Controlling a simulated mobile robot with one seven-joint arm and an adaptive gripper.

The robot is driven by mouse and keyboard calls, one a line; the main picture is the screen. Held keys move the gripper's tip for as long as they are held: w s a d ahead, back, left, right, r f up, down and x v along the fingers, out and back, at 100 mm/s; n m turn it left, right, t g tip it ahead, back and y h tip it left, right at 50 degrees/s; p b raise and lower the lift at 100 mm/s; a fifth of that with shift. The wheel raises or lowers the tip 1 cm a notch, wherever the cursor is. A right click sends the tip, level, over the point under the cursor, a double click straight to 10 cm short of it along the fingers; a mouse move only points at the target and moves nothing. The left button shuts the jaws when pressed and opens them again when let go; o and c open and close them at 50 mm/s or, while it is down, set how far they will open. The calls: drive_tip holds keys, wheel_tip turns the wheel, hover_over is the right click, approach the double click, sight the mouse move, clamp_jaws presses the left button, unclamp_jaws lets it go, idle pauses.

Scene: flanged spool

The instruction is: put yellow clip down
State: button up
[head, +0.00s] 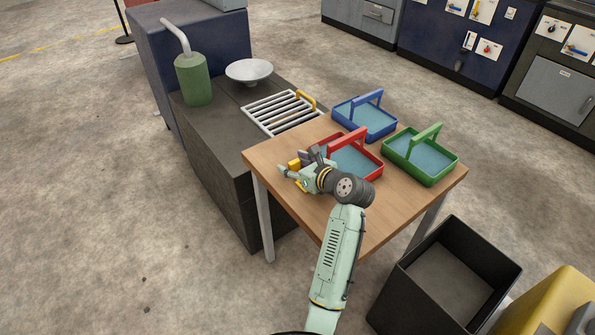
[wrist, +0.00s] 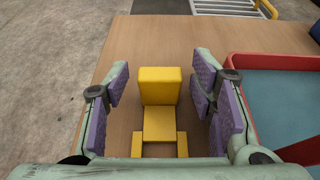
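The yellow clip (wrist: 160,122) shows in the wrist view between the two fingers of my gripper (wrist: 160,84). It has an upright block at its far end and two short legs toward me. A gap of wood shows on each side of it, so the purple pads do not touch it. It appears to rest on the wooden table (wrist: 125,50). In the head view my gripper (head: 297,171) is low over the table's left part, and only small yellow bits of the clip (head: 294,164) show; the fingers hide the rest.
The red tote (head: 372,174) stands close to the right of my gripper. The blue tote (head: 365,118) and green tote (head: 420,158) stand behind and right. A metal rack (head: 280,112) with a yellow handle lies beyond the table. A black bin (head: 445,280) stands at front right.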

drive_tip(key=c, duration=1)
